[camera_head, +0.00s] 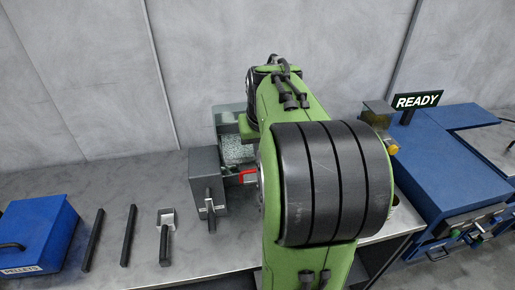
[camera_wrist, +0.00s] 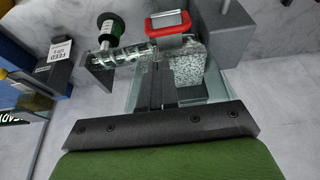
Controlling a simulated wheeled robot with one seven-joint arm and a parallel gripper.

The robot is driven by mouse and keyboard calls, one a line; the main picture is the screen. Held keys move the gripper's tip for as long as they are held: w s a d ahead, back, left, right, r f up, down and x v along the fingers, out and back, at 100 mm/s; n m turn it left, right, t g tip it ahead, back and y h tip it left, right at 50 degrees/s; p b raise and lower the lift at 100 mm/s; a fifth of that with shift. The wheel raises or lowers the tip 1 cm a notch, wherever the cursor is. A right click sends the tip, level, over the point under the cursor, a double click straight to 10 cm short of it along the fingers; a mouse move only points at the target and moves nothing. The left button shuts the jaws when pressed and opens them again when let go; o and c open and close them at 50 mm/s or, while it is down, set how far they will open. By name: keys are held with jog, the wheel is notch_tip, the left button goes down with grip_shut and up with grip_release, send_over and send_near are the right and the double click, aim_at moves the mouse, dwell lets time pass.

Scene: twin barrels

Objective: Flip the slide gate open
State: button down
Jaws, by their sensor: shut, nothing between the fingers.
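A red-framed handle (camera_wrist: 168,22), which looks like part of the slide gate, shows at the top middle of the wrist view, by a grey block and a clear housing with a spiral screw (camera_wrist: 125,55). Speckled pellets (camera_wrist: 187,72) lie in the clear box beside it. In the head view, the red handle (camera_head: 248,176) shows just left of my arm, which hides much of the machine. My gripper (camera_wrist: 162,72) is shut and empty, its dark fingers pointing toward the clear housing below the red handle. I cannot tell whether they touch anything.
A grey box (camera_head: 205,168) with a dark handle stands left of the machine. Several dark bars and a blue pellets box (camera_head: 38,232) lie farther left on the metal bench (camera_head: 190,250). A blue machine with a READY sign (camera_head: 417,100) stands at right.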

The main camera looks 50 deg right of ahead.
jog(key=x, duration=0.7)
jog(key=shift+d+f+b, duration=0.1)
jog(key=shift+f+b, duration=0.1)
jog(key=shift+b, duration=0.2)
jog(key=s+a+b, duration=0.2)
jog(key=s+a, duration=0.1)
jog(key=s, duration=0.2)
jog(key=shift+s+a, duration=0.2)
jog(key=shift+a, duration=0.15)
jog(key=shift+f, duration=0.1)
